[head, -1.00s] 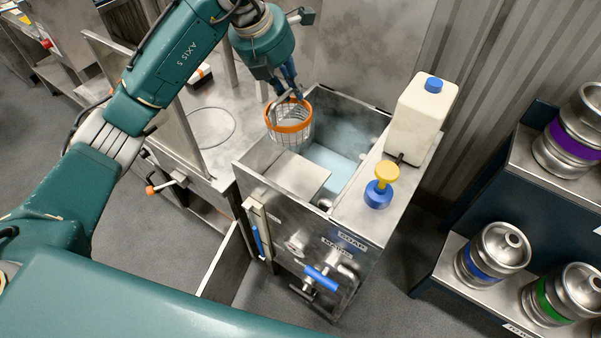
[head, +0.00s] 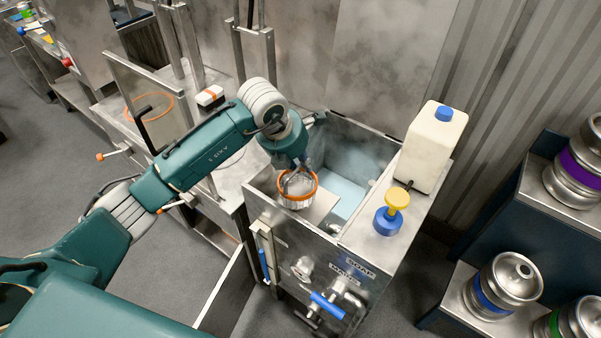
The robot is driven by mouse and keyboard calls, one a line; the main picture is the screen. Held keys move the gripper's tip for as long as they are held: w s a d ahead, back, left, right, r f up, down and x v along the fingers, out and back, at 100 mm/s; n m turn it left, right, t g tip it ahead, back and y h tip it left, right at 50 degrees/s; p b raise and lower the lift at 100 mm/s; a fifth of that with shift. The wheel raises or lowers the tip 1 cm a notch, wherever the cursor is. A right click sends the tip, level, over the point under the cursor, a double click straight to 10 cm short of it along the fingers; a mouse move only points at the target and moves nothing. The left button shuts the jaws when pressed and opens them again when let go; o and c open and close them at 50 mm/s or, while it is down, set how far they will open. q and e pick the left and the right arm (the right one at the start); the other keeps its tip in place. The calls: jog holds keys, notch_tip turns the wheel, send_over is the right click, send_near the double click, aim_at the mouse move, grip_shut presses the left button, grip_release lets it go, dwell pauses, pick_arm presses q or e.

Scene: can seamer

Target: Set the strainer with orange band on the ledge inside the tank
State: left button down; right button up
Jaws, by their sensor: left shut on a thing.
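The strainer with orange band (head: 297,203) is a round wire basket with an orange ring near its top. My left gripper (head: 297,184) is shut on it, with the fingers at its upper part. The strainer is upright over the left part of the steel tank (head: 386,143), in front of the flat metal ledge (head: 322,204). I cannot tell whether its bottom touches the ledge. Bluish water (head: 347,192) shows in the tank to the right of the ledge. My right gripper is out of view.
A white jug with a blue cap (head: 430,148) and a blue and yellow dispenser (head: 391,212) stand on the tank's right shelf. Blue-handled valves (head: 328,304) stick out in front. Kegs (head: 502,282) stand on the right rack. A steel bench (head: 233,177) adjoins the left side.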

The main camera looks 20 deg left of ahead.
pick_arm(q)
send_over(301, 190)
notch_tip(301, 190, down, 4)
jog(key=shift+f, duration=0.1)
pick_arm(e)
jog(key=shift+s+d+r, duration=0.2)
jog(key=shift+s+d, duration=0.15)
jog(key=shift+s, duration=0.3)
pick_arm(q)
jog(key=shift+f, duration=0.15)
jog(key=c, duration=1.7)
grip_release()
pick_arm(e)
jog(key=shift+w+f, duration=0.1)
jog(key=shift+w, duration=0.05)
